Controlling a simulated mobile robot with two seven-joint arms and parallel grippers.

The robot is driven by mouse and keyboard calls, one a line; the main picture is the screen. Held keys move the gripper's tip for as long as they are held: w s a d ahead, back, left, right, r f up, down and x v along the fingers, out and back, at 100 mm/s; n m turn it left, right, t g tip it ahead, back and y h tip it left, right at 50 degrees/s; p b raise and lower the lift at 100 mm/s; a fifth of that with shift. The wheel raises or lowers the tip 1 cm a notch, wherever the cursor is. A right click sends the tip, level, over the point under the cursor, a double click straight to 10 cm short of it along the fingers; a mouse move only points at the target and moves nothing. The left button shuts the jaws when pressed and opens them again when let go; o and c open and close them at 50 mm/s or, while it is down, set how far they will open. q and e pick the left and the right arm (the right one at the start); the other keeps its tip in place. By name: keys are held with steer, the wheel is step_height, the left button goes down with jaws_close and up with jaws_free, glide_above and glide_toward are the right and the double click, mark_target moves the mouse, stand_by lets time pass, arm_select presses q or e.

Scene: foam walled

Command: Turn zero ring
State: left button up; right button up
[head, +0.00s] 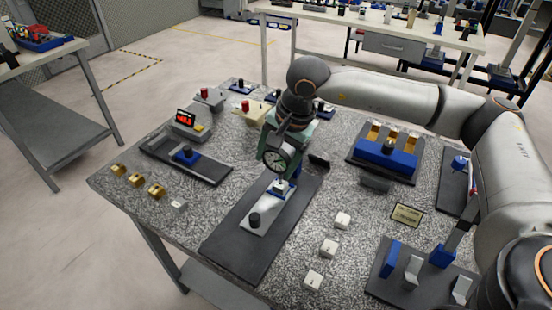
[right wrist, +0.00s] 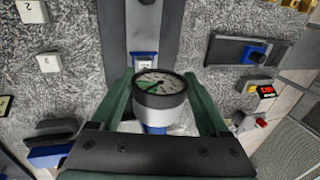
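A round dial gauge (head: 275,160) with a white face and dark ring stands on a blue and white stand (head: 265,212) on a dark mat (head: 229,233). In the right wrist view the gauge (right wrist: 160,83) faces up toward the camera, with a green patch on the left of its dial. My right gripper (head: 282,150) is over the gauge. Its two green fingers (right wrist: 158,78) stand spread, one on each side of the gauge ring. Whether they touch the ring cannot be made out. My left gripper is not in view.
White numbered blocks (head: 328,248) lie right of the mat. Brass pieces (head: 136,180) lie at the left edge. A dark tray (head: 206,171) with a blue part, a red display (head: 186,117) and a blue fixture (head: 386,155) stand around the speckled table.

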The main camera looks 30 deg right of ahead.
steer(key=c, duration=0.8)
steer(key=shift+a+r+g+h+p, duration=0.15)
steer(key=shift+g+h+p, duration=0.25)
steer(key=shift+g+p, duration=0.35)
steer(key=shift+g+h+p, duration=0.45)
steer(key=shift+g+h, duration=0.05)
steer(key=shift+g, duration=0.35)
steer(key=o, duration=1.2)
steer(key=shift+o, duration=0.2)
steer(key=r, duration=0.8)
steer(key=r+b, duration=0.1)
steer(key=r, duration=0.3)
steer(key=shift+w+r, duration=0.1)
steer(key=shift+w, duration=0.15)
